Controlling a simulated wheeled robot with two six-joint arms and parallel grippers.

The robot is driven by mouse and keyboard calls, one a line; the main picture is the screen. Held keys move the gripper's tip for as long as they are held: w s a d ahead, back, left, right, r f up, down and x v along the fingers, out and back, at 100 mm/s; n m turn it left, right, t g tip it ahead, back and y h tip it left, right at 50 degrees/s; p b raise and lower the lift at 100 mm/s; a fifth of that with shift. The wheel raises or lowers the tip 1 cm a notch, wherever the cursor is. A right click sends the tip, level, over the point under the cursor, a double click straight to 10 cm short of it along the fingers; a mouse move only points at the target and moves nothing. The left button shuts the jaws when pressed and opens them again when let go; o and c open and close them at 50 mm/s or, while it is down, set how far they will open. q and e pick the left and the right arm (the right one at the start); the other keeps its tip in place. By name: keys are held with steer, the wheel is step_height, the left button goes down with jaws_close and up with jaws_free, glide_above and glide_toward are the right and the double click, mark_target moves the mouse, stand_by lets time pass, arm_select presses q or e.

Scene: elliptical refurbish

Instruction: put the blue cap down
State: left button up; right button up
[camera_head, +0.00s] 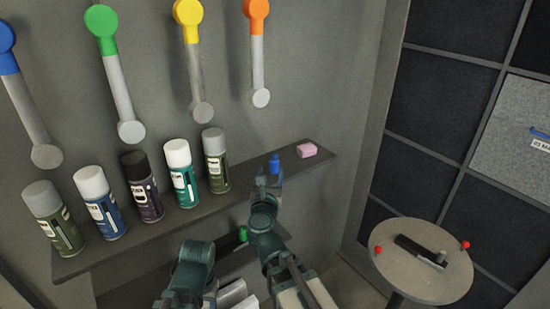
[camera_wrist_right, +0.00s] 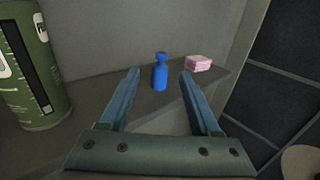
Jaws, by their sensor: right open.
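The blue cap (camera_head: 274,163) stands upright on the grey shelf (camera_head: 300,165), near the shelf's right end. It also shows in the right wrist view (camera_wrist_right: 160,75), a blue cylinder with a narrower neck and a rounded top. My right gripper (camera_head: 268,178) is just in front of it. In the right wrist view my right gripper's fingers (camera_wrist_right: 158,85) are apart on either side of the cap, with gaps on both sides. Part of my left arm may show at the bottom of the head view, but its fingers cannot be made out.
A pink block (camera_head: 307,150) lies right of the cap. A green spray can (camera_head: 216,160) and several other cans stand to the left. A green piece (camera_head: 242,233) is lower down. A round table (camera_head: 410,277) with red knobs stands at right.

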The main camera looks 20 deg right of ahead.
mark_target(274, 163)
steer(key=shift+r, duration=0.1)
steer(key=x, duration=1.3)
steer(key=shift+w+d, duration=0.2)
steer(key=shift+w, duration=0.1)
jaws_close()
